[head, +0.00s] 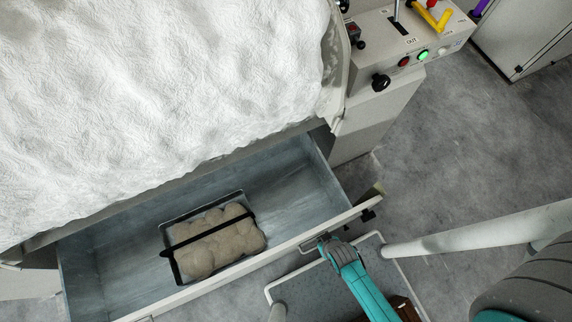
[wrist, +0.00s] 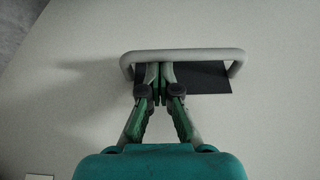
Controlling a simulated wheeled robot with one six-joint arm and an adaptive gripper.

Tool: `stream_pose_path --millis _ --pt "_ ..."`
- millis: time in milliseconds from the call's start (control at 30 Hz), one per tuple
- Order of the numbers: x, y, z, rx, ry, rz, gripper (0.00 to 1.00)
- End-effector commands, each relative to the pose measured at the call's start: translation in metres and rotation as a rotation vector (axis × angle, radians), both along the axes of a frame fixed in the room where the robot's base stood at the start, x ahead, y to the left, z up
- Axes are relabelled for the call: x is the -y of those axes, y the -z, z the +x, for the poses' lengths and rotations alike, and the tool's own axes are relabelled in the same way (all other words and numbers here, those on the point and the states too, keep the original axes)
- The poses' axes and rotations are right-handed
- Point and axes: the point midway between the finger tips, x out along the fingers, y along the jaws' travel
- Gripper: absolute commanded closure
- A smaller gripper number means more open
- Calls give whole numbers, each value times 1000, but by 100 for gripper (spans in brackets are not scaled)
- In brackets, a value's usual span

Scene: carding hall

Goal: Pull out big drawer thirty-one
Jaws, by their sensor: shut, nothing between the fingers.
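A big grey drawer (head: 295,190) stands well out from under the machine in the head view. Its pale front panel (wrist: 70,90) fills most of the wrist view; I see no number on it. A grey bar handle (wrist: 185,54) sits on the front with a dark recess behind it. My gripper (wrist: 160,70) has its fingers together, their tips at the handle's bar and seeming to reach behind it, with nothing gripped. In the head view my gripper (head: 325,240) meets the outside of the drawer front near its right part.
A dark tray (head: 176,270) of beige lumps under a black strap lies in the drawer. White fibre (head: 150,90) heaps above. A control panel (head: 405,35) with levers and lit buttons stands at upper right. Grey floor (head: 470,150) is open at right.

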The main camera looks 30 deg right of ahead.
Motion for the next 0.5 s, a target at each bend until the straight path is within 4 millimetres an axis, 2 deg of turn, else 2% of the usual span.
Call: stream_pose_path --millis 33,200,500 --pt "0 1 -13 -7 0 0 100" --pt "0 1 -34 -4 0 0 100" --pt "0 0 -47 0 0 0 100"
